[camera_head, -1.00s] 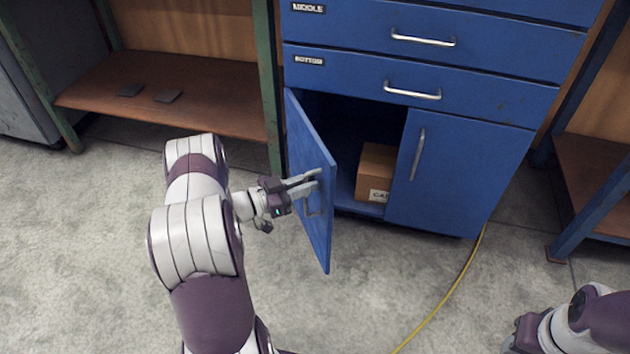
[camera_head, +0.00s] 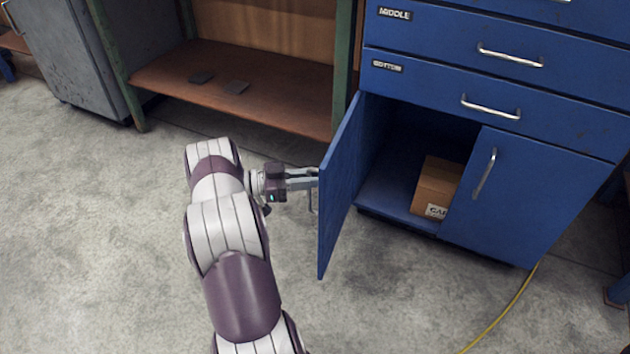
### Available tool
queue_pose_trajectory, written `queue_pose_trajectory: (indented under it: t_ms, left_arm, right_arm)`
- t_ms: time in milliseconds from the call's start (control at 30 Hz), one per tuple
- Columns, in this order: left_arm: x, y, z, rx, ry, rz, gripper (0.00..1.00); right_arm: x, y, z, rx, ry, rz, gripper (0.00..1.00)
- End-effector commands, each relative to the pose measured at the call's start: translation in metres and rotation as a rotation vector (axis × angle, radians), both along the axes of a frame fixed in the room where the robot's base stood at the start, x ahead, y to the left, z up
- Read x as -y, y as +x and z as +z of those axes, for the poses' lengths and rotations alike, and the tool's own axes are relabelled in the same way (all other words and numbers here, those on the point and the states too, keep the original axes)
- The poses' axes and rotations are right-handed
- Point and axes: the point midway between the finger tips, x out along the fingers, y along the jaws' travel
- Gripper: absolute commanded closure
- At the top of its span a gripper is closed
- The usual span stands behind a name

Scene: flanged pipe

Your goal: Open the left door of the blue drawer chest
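The blue drawer chest (camera_head: 480,130) stands at the right, with drawers above two lower doors. Its left door (camera_head: 342,185) stands swung well out from the chest, seen nearly edge-on, with the compartment open behind it. My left gripper (camera_head: 312,179) is at the door's outer face, its fingers closed around the upper part of the vertical door handle (camera_head: 313,202). The door partly hides the fingertips. The right door (camera_head: 525,190) is shut. My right gripper is out of view.
A cardboard box (camera_head: 437,186) sits inside the open compartment. A green-framed workbench with a brown shelf (camera_head: 270,105) stands left of the chest. A yellow cable (camera_head: 505,312) lies on the floor at the right. The concrete floor before the door is clear.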

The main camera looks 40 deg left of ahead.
Motion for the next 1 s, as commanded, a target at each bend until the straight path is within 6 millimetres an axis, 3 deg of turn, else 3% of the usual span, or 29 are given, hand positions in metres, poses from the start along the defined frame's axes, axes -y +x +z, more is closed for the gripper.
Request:
queue_pose_trajectory:
  t_ms: [367, 400, 433, 767, 1000]
  left_arm:
    - [-0.001, 0.000, 0.000, 0.001, 0.001, 0.002, 1.00]
    - [-0.001, 0.000, 0.000, 0.001, 0.001, 0.002, 0.73]
    - [-0.001, 0.001, 0.001, 0.001, 0.001, 0.002, 0.71]
    - [-0.005, -0.004, 0.002, 0.001, 0.000, 0.003, 0.71]
    - [-0.046, -0.046, 0.004, 0.001, 0.001, 0.007, 0.71]
  right_arm:
    - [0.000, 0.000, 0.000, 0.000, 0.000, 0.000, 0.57]
    - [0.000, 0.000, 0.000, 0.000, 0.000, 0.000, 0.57]
    - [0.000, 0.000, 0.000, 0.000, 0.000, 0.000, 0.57]
    - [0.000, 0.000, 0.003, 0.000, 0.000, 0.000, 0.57]
    - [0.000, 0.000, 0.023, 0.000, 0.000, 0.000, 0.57]
